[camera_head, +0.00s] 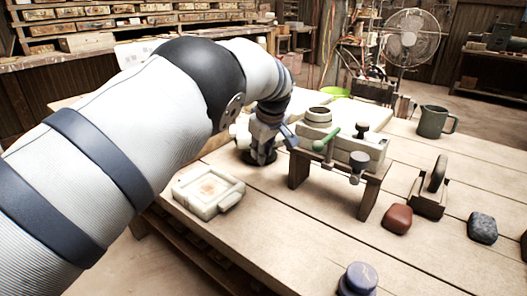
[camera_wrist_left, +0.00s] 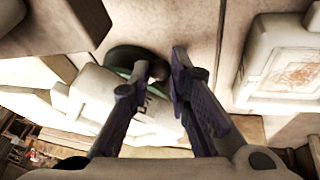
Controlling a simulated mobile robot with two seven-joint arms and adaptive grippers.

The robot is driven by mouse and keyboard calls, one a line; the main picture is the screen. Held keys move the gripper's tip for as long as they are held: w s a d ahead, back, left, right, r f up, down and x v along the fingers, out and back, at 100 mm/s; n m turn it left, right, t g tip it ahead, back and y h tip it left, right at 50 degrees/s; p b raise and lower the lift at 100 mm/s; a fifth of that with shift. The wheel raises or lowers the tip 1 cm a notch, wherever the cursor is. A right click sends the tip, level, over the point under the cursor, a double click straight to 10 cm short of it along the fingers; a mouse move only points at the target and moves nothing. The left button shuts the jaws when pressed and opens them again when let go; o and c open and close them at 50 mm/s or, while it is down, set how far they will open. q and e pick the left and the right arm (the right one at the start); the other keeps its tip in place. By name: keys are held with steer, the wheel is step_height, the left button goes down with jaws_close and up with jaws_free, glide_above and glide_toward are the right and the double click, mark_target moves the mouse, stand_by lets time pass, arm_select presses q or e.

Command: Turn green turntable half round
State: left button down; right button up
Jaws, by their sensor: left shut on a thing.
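The green turntable (camera_wrist_left: 122,54) shows in the left wrist view as a dark green round disc, partly covered by my fingers and a pale block-like part. In the head view its dark edge (camera_head: 247,158) shows under my left gripper. My left gripper (camera_head: 262,155) points down at it from above. In the left wrist view the two fingertips (camera_wrist_left: 160,68) are close together at the disc's rim, shut on a small dark part of the turntable, mostly hidden between them. My right gripper is not in view.
A pale square tile mould (camera_head: 208,190) lies just in front of the gripper. A mug (camera_head: 435,122), a dark-handled press block (camera_head: 430,190) and coloured lumps (camera_head: 397,219) stand farther right.

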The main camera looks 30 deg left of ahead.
arm_select(q)
steer(key=shift+f, duration=0.1)
steer(key=c, duration=1.8)
jaws_free()
